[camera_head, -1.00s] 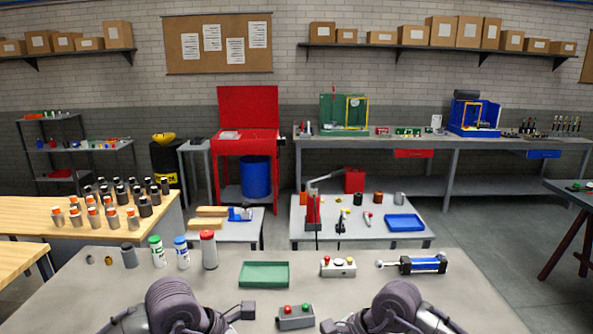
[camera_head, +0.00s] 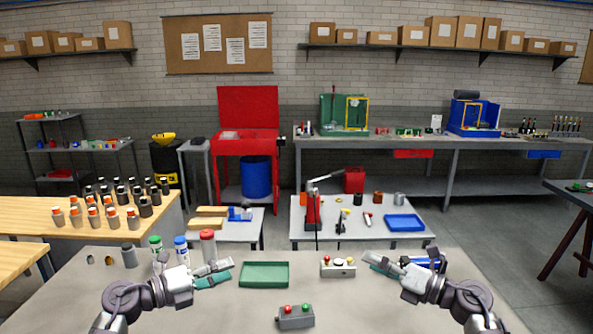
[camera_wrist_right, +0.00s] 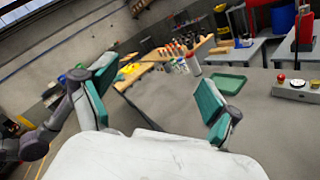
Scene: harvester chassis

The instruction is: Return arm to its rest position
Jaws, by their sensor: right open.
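My left gripper (camera_head: 222,272) is over the near grey table in the head view, just left of the green tray (camera_head: 264,274) and in front of the red-capped bottle (camera_head: 208,246). Its two fingers look apart, with nothing between them. My right gripper (camera_head: 378,264) points inward at the right, in front of the blue cylinder (camera_head: 437,263) and partly hiding it. In the right wrist view its teal-padded fingers (camera_wrist_right: 155,95) are wide apart and empty.
The near table (camera_head: 215,313) also holds a two-button box (camera_head: 295,317) at its front and a button box (camera_head: 338,267) with a red button. Green- and blue-capped bottles stand at the left. The tabletop between the arms is mostly clear.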

